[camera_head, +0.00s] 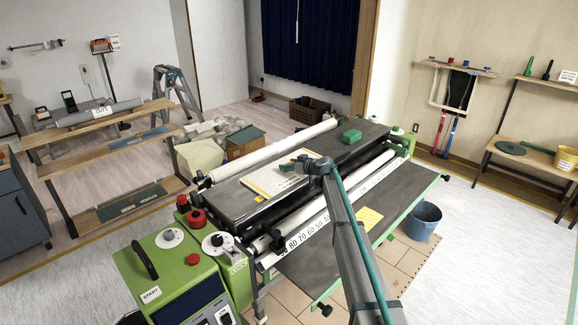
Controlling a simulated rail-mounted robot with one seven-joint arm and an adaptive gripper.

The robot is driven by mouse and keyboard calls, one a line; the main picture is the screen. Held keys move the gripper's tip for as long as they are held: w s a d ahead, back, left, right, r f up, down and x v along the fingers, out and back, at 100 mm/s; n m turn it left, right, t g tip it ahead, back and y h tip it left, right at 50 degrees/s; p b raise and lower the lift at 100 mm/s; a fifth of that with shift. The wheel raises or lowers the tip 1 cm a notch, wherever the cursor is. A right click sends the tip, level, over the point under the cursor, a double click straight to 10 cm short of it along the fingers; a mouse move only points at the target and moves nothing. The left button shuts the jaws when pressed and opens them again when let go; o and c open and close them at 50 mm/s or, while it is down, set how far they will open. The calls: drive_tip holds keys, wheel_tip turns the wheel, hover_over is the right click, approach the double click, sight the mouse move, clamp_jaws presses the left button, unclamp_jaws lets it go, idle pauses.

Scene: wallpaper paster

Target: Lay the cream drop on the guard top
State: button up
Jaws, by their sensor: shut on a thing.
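The cream drop (265,182) is a flat pale sheet with a yellow edge and a small printed label. It is over the left part of the dark guard top (236,200) of the pasting machine. My gripper (298,163) is at the sheet's right end and is shut on it. The fingertips are small and partly hidden by my own wrist. I cannot tell whether the sheet touches the guard top or hangs just above it.
A green block (350,136) sits on the right part of the top. A long white roll (270,150) lies along the back edge. A green control box (172,265) stands front left. A yellow note (368,218) lies on the front table, and a blue bucket (423,222) stands right.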

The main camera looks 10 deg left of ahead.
drive_tip(key=shift+f, duration=0.15)
drive_tip(key=o, duration=1.3)
drive_tip(key=shift+r, duration=0.25)
drive_tip(key=b+v, duration=0.3)
drive_tip(key=v, duration=0.9)
drive_tip(key=shift+f+b, duration=0.1)
drive_tip(key=shift+b, duration=0.2)
